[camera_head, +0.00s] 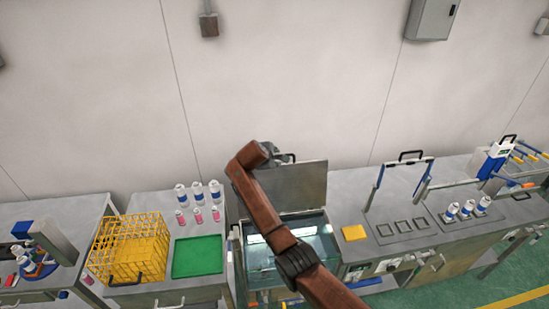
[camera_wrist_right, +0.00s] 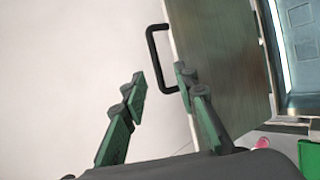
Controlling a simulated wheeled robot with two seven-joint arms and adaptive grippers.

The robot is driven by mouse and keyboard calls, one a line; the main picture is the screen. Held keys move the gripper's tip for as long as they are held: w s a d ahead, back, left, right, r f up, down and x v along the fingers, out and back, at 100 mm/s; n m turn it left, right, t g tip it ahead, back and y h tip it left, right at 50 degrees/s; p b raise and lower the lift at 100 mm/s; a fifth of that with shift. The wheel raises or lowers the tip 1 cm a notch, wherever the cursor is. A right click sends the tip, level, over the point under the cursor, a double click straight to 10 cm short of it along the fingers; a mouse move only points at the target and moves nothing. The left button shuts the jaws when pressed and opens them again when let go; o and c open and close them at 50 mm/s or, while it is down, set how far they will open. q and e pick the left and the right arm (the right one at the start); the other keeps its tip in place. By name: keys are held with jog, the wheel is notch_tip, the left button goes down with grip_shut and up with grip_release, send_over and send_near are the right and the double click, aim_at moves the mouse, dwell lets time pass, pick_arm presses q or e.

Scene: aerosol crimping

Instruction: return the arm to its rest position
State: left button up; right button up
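My right arm comes in from the bottom right of the head view. Its gripper (camera_head: 279,158) is at the top edge of a raised grey lid (camera_head: 307,186), mostly hidden behind the wrist. In the right wrist view the two green-black fingers (camera_wrist_right: 160,77) are apart with nothing clamped between them. The lid's black handle (camera_wrist_right: 151,45) is just beyond the fingertips; I cannot tell whether it touches them. My left gripper is not in view.
The lid stands open over a water tank (camera_head: 326,245). To its left are a green tray (camera_head: 198,256), a yellow wire basket (camera_head: 130,245) and small bottles (camera_head: 198,190). A yellow pad (camera_head: 354,232) and a bench with blue-handled frames are on the right. A wall stands behind.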

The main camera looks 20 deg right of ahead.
jog(key=shift+s+a+r, duration=0.3)
jog(key=shift+s+r, duration=0.15)
